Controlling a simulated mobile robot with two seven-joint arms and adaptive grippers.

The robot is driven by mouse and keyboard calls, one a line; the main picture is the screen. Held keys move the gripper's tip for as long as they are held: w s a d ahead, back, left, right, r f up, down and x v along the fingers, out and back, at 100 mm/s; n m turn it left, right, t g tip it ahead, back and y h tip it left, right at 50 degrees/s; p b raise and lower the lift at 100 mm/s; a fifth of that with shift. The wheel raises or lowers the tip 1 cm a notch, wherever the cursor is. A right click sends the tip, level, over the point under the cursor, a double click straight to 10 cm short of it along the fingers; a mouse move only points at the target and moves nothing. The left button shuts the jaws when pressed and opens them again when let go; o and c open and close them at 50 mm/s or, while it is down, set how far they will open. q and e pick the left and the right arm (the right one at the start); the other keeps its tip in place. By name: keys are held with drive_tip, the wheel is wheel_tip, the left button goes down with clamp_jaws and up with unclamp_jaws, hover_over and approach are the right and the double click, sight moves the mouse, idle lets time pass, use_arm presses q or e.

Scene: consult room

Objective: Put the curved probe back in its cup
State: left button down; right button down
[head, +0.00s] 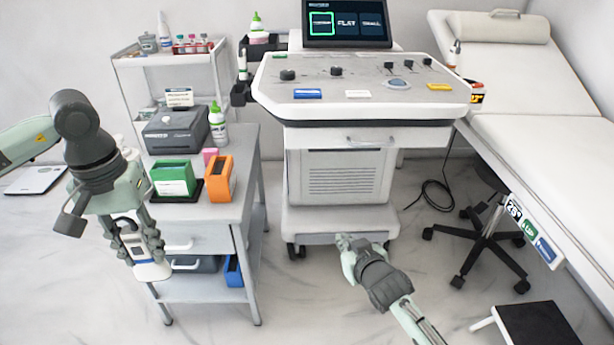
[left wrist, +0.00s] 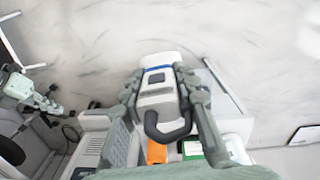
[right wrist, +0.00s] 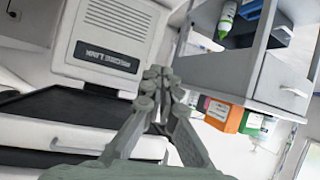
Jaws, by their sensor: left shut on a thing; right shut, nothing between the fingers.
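My left gripper (head: 138,244) is shut on a white probe (head: 152,270) with a blue band, held in front of the grey side cart. In the left wrist view the probe (left wrist: 158,92) sits between both fingers (left wrist: 157,84), with a dark cable loop at its near end. On the left side of the ultrasound machine (head: 365,78) are dark holders (head: 240,95); a light, slim item (head: 242,64) stands above them. I cannot tell which cup is empty. My right gripper (head: 344,242) is shut and empty, low in front of the machine; it also shows in the right wrist view (right wrist: 157,75).
The side cart (head: 225,190) bears a green box (head: 173,178), an orange box (head: 219,178), a bottle (head: 218,128) and a dark printer (head: 175,135). An exam bed (head: 560,140) and a stool base (head: 485,250) are at the right.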

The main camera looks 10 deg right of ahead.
drive_tip(key=s+d+f+g, duration=0.2)
drive_tip(key=s+f+g, duration=0.1)
drive_tip(key=s+f, duration=0.4)
drive_tip(key=s+d+f+g+h, duration=0.1)
drive_tip(key=s+d+f+g, duration=0.2)
drive_tip(key=s+f, duration=0.4)
drive_tip(key=s+d+f+g, duration=0.2)
drive_tip(key=s+f, duration=0.5)
drive_tip(key=s, duration=0.8)
drive_tip(key=shift+d+f+g+h, duration=0.3)
drive_tip(key=shift+f+g+h, duration=0.1)
drive_tip(key=shift+g, duration=0.5)
